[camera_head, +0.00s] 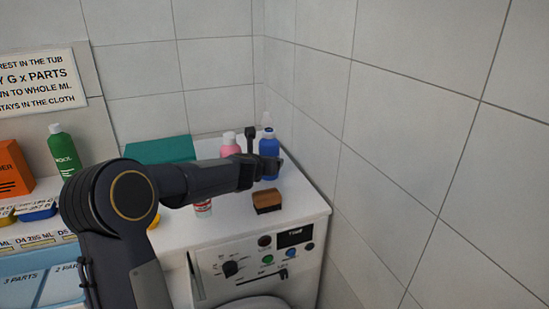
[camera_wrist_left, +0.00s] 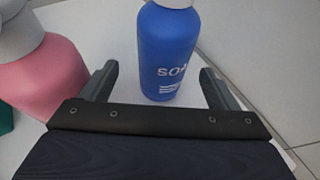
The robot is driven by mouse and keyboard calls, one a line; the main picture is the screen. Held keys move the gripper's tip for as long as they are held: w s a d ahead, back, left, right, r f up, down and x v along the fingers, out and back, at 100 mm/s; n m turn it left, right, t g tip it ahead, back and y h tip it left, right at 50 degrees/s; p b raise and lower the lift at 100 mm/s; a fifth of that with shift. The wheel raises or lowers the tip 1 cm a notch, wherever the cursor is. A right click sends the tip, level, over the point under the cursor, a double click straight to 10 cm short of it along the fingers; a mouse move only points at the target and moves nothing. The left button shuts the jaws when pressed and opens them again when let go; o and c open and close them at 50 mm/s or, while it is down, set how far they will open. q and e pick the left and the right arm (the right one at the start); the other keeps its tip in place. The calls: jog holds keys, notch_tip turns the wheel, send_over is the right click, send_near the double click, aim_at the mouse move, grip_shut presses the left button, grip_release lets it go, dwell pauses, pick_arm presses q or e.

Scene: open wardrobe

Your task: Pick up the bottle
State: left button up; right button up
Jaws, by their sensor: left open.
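A blue bottle (camera_head: 269,146) with a white cap stands on the white machine top (camera_head: 300,207), close to the tiled corner. In the left wrist view the blue bottle (camera_wrist_left: 167,55) carries white lettering starting "SO". My left gripper (camera_head: 262,155) is open. Its two fingers (camera_wrist_left: 158,80) point toward the blue bottle, one to each side in the picture; no contact shows. A pink bottle (camera_head: 230,150) with a white cap stands just left of it, also large in the wrist view (camera_wrist_left: 45,80), near the left finger. A green bottle (camera_head: 64,152) stands farther left.
A brown block (camera_head: 267,202) lies near the machine's front. A white container with a red label (camera_head: 203,208) is partly hidden by my arm. A teal box (camera_head: 160,150) lies behind. An orange box (camera_head: 12,170) stands far left. Tiled walls (camera_head: 420,120) bound the right and back.

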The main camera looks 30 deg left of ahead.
aim_at(267, 149)
pick_arm(q)
jog(key=x, duration=0.3)
jog(key=p+x, duration=0.1)
jog(key=x, duration=0.2)
jog(key=shift+d+f, duration=0.2)
jog(key=shift+d, duration=0.05)
jog(key=c, duration=1.2)
jog(key=shift+r, duration=0.15)
jog(key=shift+r+p, duration=0.3)
jog(key=shift+p, duration=0.05)
jog(key=r, duration=0.1)
jog(key=r+p, duration=0.2)
jog(key=shift+s+d+r, duration=0.2)
jog(key=shift+s+r, duration=0.05)
jog(key=s+r, duration=0.1)
jog(key=r, duration=0.1)
jog(key=s+d+r+p, duration=0.2)
jog(key=s+r, duration=0.1)
jog(key=shift+s+r, duration=0.1)
jog(key=shift+r, duration=0.2)
jog(key=v, duration=0.4)
jog(key=d+v, duration=0.1)
jog(key=v, duration=0.4)
jog(key=shift+d+f+b, duration=0.15)
jog(key=shift+d+b, duration=0.1)
jog(key=shift+b, duration=0.1)
